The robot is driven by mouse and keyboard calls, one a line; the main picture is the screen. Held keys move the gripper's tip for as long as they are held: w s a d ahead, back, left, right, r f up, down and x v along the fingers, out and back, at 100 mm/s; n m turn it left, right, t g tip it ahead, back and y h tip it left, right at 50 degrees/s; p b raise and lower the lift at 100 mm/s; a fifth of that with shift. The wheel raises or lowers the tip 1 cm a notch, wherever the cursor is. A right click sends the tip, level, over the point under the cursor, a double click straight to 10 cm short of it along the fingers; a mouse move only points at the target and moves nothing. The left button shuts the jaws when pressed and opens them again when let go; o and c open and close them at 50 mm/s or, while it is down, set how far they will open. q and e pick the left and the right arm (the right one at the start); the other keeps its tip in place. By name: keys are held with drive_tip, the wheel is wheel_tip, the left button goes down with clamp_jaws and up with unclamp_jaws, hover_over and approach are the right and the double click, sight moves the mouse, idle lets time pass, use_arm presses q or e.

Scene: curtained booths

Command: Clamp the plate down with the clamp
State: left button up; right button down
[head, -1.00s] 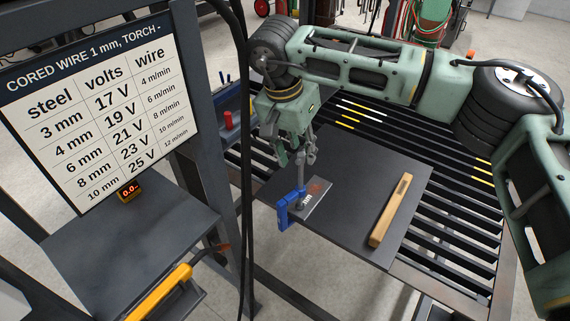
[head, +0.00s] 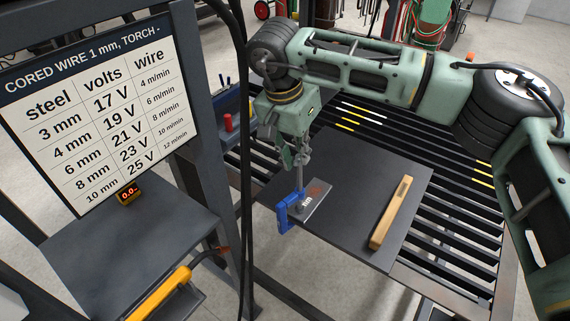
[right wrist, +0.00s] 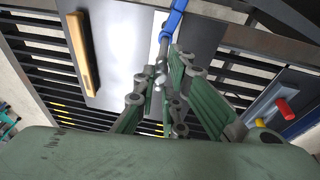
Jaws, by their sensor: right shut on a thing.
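A small grey plate (head: 318,198) with a reddish-brown patch and dark lettering lies at the near left edge of a dark board (head: 350,170). The blue clamp (head: 284,216) sits around that edge, with its upright grey screw (head: 299,177) rising above the plate. Whether the screw's foot presses on the plate I cannot tell. My right gripper (head: 298,157) is above the clamp and shut on the top of its screw. The right wrist view shows the fingers (right wrist: 161,83) around the screw top, with the blue clamp frame (right wrist: 173,18) beyond. My left gripper is not in view.
A wooden bar (head: 391,212) lies on the board, right of the plate. The board rests on a slatted table (head: 455,222). A black cable hangs left of the clamp, by a post. A settings sign (head: 95,100) and grey shelf (head: 130,240) stand at left.

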drive_tip(key=m+b, duration=0.2)
drive_tip(key=m, duration=0.2)
drive_tip(key=shift+d+m+b, duration=0.1)
drive_tip(key=shift+m+b, duration=0.2)
drive_tip(key=shift+m, duration=0.1)
drive_tip(key=m+b, duration=0.2)
drive_tip(key=m, duration=0.1)
drive_tip(key=shift+m, duration=0.4)
drive_tip(key=shift+d+m+b, duration=0.1)
drive_tip(key=shift+m+b, duration=0.35)
drive_tip(key=shift+m, duration=0.35)
drive_tip(key=shift+r+m, duration=0.15)
drive_tip(key=shift+m, duration=0.55)
drive_tip(key=shift+s+m+b, duration=0.1)
drive_tip(key=shift+m+b, duration=0.5)
drive_tip(key=shift+b, duration=0.1)
drive_tip(key=m, duration=0.1)
drive_tip(key=m+b, duration=0.1)
drive_tip(key=shift+s+f+m, duration=0.1)
drive_tip(key=shift+f+m, duration=0.1)
drive_tip(key=shift+m, duration=0.1)
drive_tip(key=m+b, duration=0.4)
drive_tip(key=m, duration=0.2)
drive_tip(key=shift+s+f, duration=0.1)
drive_tip(key=shift+s, duration=0.05)
drive_tip(key=shift+s+m+b, duration=0.1)
drive_tip(key=shift+m+b, duration=0.25)
drive_tip(key=shift+m, duration=0.65)
